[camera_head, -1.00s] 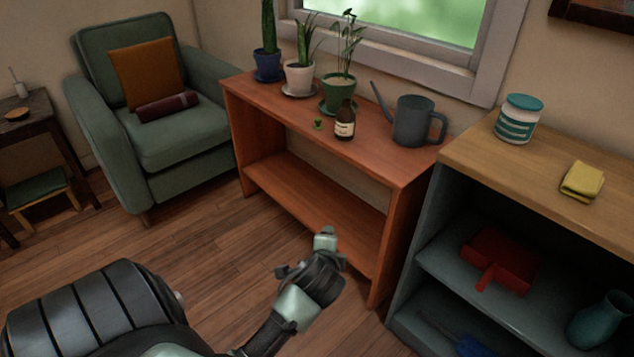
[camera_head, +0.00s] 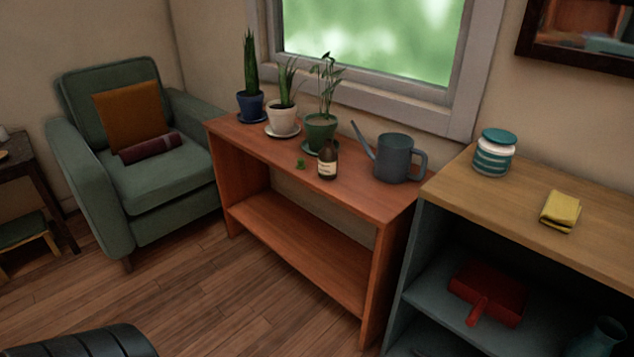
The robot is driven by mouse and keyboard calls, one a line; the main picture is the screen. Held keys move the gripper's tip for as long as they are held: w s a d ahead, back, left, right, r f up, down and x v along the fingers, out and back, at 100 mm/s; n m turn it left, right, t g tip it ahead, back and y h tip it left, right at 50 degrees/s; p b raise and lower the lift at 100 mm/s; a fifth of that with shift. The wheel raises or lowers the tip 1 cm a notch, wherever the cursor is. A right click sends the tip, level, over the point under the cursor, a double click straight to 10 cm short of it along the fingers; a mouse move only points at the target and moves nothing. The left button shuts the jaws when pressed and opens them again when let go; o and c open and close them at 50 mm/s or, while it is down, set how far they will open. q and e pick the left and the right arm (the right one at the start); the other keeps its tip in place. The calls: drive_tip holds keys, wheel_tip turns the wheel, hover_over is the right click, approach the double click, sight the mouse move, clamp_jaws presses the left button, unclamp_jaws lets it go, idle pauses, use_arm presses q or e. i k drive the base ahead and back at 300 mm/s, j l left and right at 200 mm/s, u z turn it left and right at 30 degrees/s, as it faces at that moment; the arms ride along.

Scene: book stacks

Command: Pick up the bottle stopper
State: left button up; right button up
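A small green object (camera_head: 300,164), which looks like the bottle stopper, sits on the top of the orange-brown wooden shelf unit (camera_head: 240,141). It is just left of a brown bottle (camera_head: 328,163) with a pale label, apart from it. The bottle stands upright. The stopper's exact shape is too small to tell. Neither of my grippers is in view. Only a dark part of my own body shows at the bottom left.
Potted plants, one in a green pot (camera_head: 320,132), stand behind the stopper. A grey watering can (camera_head: 398,160) is right of the bottle. A wooden-topped cabinet (camera_head: 465,190) holds a striped jar (camera_head: 495,153) and yellow cloth (camera_head: 560,211). A green armchair (camera_head: 160,185) stands left. Floor in front is clear.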

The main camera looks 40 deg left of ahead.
sight(300, 165)
drive_tip(key=u, duration=1.35)
drive_tip(key=i+j+u, duration=0.15)
drive_tip(key=i, duration=0.65)
